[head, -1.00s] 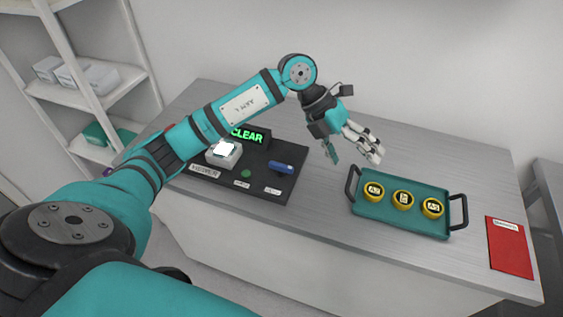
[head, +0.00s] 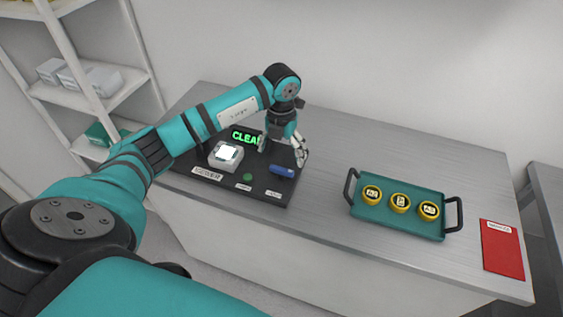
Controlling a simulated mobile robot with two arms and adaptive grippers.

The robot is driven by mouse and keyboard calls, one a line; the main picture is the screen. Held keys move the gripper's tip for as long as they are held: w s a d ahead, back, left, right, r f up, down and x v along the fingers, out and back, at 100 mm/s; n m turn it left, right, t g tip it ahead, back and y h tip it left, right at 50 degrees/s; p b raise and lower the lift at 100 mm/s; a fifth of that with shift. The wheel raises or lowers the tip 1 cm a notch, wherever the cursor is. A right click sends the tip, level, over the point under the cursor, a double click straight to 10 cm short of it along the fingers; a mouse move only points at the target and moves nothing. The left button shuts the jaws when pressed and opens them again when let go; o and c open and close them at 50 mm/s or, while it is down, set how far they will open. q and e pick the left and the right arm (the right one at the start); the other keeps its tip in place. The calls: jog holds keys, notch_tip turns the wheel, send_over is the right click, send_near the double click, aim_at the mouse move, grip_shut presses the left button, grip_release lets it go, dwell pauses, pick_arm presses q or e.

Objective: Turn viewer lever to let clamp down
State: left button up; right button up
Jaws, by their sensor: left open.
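The interferometer station is a black base board (head: 225,188) on the left half of the bench. A blue lever (head: 282,171) lies at the right side of the board, with a small label in front of it. A white block with a bright lit top (head: 226,155) stands left of it, and a green button (head: 247,177) sits between them. A display (head: 244,137) behind shows green letters, partly covered by my arm. My left gripper (head: 283,153) is open and empty, pointing down just behind the blue lever, apparently not touching it. My right gripper is not in view.
A red folder (head: 502,249) lies at the bench's right end. Bare bench (head: 330,150) separates board and tray. Shelves (head: 100,110) stand at the left.

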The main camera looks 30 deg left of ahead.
aim_at(282, 168)
pick_arm(q)
notch_tip(282, 168, down, 6)
jog(key=shift+r+p, duration=0.25)
jog(key=shift+p, duration=0.35)
jog(key=shift+f, duration=0.45)
jog(key=c, duration=1.2)
